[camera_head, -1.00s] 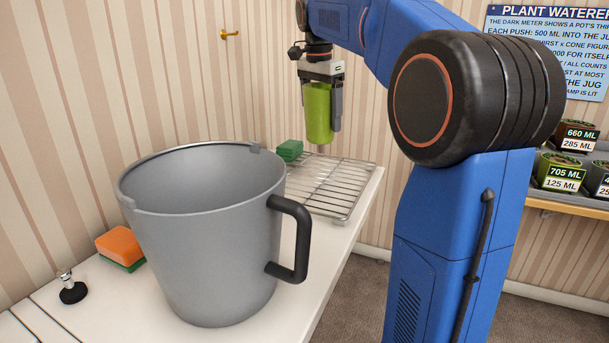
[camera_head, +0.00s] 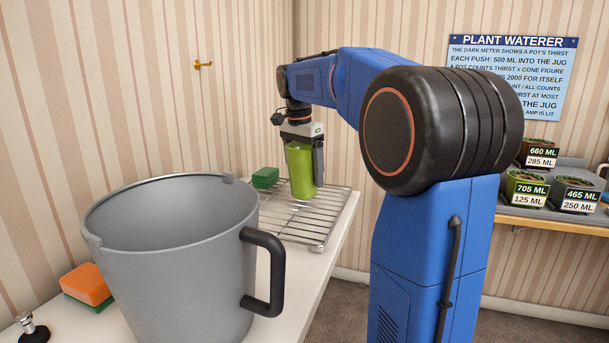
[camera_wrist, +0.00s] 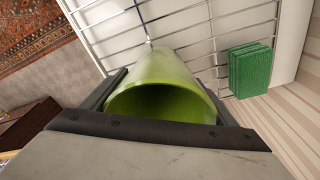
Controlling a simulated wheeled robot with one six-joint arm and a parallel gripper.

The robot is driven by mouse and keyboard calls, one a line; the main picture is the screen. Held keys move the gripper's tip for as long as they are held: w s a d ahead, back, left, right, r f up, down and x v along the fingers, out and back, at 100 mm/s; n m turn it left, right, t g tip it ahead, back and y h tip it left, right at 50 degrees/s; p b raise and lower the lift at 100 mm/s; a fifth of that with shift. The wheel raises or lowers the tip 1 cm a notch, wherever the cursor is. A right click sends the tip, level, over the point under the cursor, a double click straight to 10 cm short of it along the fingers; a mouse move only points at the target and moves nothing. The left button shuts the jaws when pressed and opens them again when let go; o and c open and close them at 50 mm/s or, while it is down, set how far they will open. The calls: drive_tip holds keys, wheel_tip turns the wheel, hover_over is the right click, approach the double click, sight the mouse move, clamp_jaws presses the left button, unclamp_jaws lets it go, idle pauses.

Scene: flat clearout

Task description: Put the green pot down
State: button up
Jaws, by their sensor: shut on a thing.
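The green pot (camera_head: 300,172) is a tall, plain, lime-green vessel, upright between the fingers of my gripper (camera_head: 304,163). My gripper points down and is shut on the pot. In the head view the pot is over the wire rack (camera_head: 325,212) on the white counter; I cannot tell whether its base touches the bars. In the wrist view the pot (camera_wrist: 160,75) shows its open, empty-looking mouth between the two dark fingers, with the rack bars (camera_wrist: 205,45) beyond it.
A large grey jug (camera_head: 175,265) with a black handle stands in front on the counter. An orange and green sponge (camera_head: 87,284) lies left of the jug. Labelled pots (camera_head: 526,188) stand on a shelf at right.

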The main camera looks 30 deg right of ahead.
drive_tip(key=shift+f, duration=0.4)
drive_tip(key=o, duration=1.5)
drive_tip(key=shift+f, duration=0.1)
drive_tip(key=shift+c, duration=0.2)
wheel_tip(320, 180, up, 12)
drive_tip(key=a, duration=0.1)
drive_tip(key=shift+s+a, duration=0.2)
drive_tip(key=shift+s, duration=0.1)
